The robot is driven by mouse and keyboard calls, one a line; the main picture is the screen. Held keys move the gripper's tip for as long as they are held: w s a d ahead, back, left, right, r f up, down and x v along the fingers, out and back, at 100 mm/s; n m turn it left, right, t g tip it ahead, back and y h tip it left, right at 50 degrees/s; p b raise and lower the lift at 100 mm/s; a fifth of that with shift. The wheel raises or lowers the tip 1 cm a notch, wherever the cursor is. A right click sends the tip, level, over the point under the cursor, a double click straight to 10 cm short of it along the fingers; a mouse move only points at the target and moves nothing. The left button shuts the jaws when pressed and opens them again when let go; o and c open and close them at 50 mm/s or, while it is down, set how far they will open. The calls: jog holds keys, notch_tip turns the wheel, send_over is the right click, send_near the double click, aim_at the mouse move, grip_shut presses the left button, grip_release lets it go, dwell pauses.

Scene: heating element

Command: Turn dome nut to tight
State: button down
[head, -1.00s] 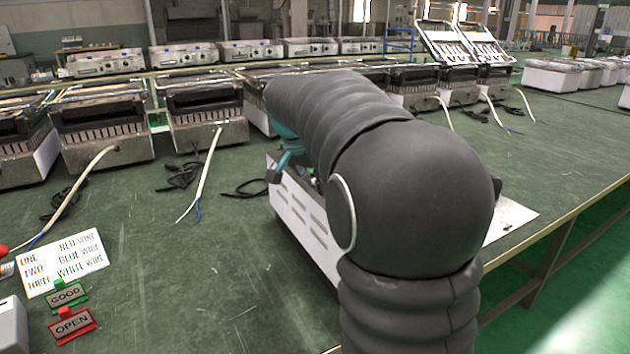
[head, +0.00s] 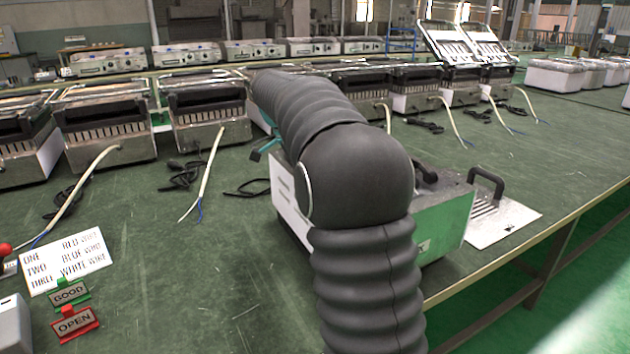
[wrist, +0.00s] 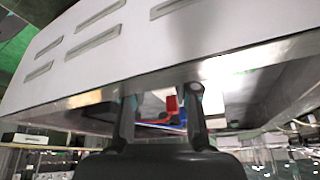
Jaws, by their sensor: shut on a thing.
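The heating appliance stands on the green bench in the head view, partly behind my arm, with its white slotted panel (head: 286,205) facing left. In the wrist view its slotted white panel (wrist: 150,40) fills the upper part. My gripper (wrist: 162,95) has its two dark fingers up against the panel's lower edge, by an opening. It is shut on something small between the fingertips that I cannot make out. I cannot pick out the dome nut. A red piece (wrist: 171,103) and a blue piece (wrist: 183,117) show behind the fingers.
Similar appliances with loose cables line the bench behind. A wire-order card (head: 66,262), a GOOD sign (head: 69,293) and an OPEN sign (head: 75,323) are at left.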

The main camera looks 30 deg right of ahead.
jog(key=shift+m+g, duration=0.3)
jog(key=shift+m, duration=0.5)
jog(key=c, duration=0.9)
grip_release()
jog(key=shift+o, duration=0.2)
jog(key=shift+w, duration=0.1)
jog(key=v, duration=0.7)
jog(key=shift+r, duration=0.2)
